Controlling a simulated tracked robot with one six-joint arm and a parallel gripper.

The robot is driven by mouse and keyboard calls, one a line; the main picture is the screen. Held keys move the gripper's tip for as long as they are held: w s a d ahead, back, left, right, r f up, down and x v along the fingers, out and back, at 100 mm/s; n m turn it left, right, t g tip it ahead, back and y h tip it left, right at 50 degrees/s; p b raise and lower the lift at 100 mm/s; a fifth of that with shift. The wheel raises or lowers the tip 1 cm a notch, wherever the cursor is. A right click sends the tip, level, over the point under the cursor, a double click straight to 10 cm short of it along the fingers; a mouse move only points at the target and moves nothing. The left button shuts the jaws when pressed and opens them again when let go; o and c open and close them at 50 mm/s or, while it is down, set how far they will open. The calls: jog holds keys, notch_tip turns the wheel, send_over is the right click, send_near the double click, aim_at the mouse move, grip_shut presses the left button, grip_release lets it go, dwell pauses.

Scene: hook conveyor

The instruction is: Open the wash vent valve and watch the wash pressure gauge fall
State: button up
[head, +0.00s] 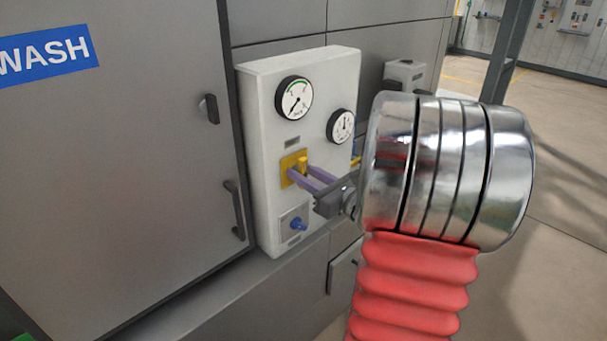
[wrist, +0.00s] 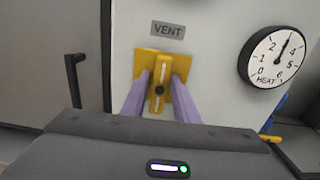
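The vent valve is a yellow handle (wrist: 160,84) with a white arrow on a yellow plate, under the VENT label (wrist: 168,30). The handle stands upright and also shows in the head view (head: 303,164). My gripper (wrist: 161,78) has its two purple fingers on either side of the handle, close to it. I cannot tell whether they press on it. In the head view my gripper (head: 302,175) reaches the panel from the right. The upper left gauge (head: 294,98), with a green arc, has its needle at lower left; its label is unreadable.
A second gauge, marked HEAT (wrist: 278,58), also shows in the head view (head: 341,126); its needle points up and right. A blue knob (head: 298,224) sits below the valve on the white panel (head: 262,110). The WASH door (head: 120,180) is at left.

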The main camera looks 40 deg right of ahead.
jog(key=shift+o, duration=0.9)
jog(key=shift+s, duration=0.1)
jog(key=s, duration=1.3)
jog(key=shift+s+d, duration=0.2)
jog(key=shift+s, duration=0.15)
jog(key=w+a+f+n+g+y, duration=0.1)
jog(key=w+a+n+g+y, duration=0.25)
jog(key=a, duration=0.55)
jog(key=w+a+f+n+g+y, duration=0.1)
jog(key=a+f+n+g+y, duration=0.2)
jog(key=a+n, duration=0.55)
jog(key=s+a+f+n+g+h, duration=0.1)
jog(key=s+a+n+g+h, duration=0.1)
jog(key=s+a+n+g, duration=0.35)
jog(key=s+a+f+n+g+h, duration=0.1)
jog(key=s+a+n+g, duration=0.15)
jog(key=a+n, duration=0.65)
jog(key=r+n+h, duration=0.1)
jog(key=n, duration=0.2)
jog(key=r+n+t+h, duration=0.1)
jog(key=n, duration=0.2)
jog(key=r+n+t+h, duration=0.1)
jog(key=r+n+h, duration=0.1)
jog(key=n, duration=0.1)
jog(key=shift+w+r, duration=0.1)
jog(key=shift+w, duration=0.25)
